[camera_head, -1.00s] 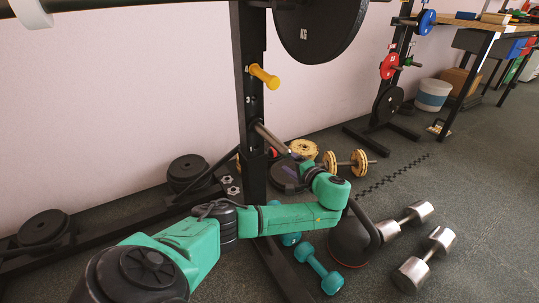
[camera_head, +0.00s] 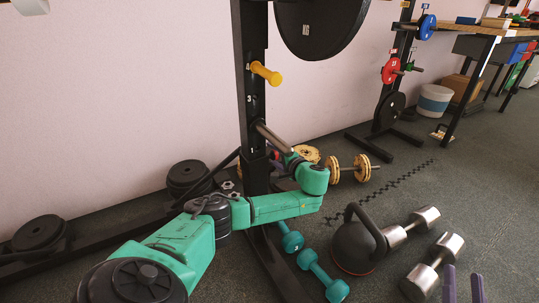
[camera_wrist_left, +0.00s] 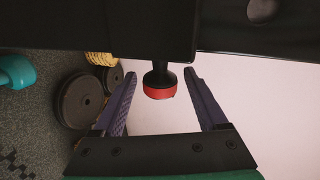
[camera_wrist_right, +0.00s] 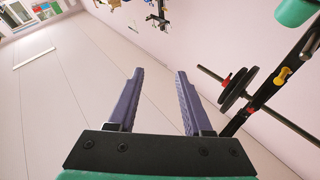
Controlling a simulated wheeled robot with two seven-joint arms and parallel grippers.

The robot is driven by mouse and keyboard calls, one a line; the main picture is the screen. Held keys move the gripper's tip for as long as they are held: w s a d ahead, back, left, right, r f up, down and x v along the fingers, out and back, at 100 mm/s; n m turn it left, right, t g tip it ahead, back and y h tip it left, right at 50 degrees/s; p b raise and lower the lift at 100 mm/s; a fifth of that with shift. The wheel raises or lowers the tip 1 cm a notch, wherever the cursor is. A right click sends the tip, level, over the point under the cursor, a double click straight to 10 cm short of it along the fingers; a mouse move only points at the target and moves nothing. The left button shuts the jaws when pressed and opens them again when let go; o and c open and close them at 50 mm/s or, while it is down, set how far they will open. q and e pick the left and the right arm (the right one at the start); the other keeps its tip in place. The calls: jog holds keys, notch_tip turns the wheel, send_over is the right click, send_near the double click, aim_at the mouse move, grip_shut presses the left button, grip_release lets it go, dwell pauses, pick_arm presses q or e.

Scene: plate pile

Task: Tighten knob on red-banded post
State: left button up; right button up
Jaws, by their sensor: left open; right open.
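In the left wrist view a black knob (camera_wrist_left: 160,76) with a red face or band (camera_wrist_left: 160,92) sticks out from a dark beam (camera_wrist_left: 100,30). My left gripper (camera_wrist_left: 160,73) is open, with one finger on each side of the knob and a gap showing on both sides.
A yellow handle (camera_head: 266,73) and a metal peg (camera_head: 272,138) project from the post. A kettlebell (camera_head: 355,245), teal dumbbells (camera_head: 322,275) and chrome dumbbells (camera_head: 433,265) lie on the floor. A black weight plate (camera_head: 318,25) hangs above.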

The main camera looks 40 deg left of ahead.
pick_arm(q)
jog(key=b+x, duration=0.1)
jog(key=x, duration=0.2)
jog(key=shift+w+a, duration=0.1)
jog(key=shift+a, duration=0.15)
grip_shut()
pick_arm(e)
notch_tip(320, 180, up, 16)
jog(key=s+d+n+t+y, duration=0.1)
jog(key=d+t+y, duration=0.1)
jog(key=t, duration=0.3)
jog(key=shift+s+n+y, duration=0.3)
jog(key=shift+s+n, duration=0.05)
jog(key=shift+n, duration=0.05)
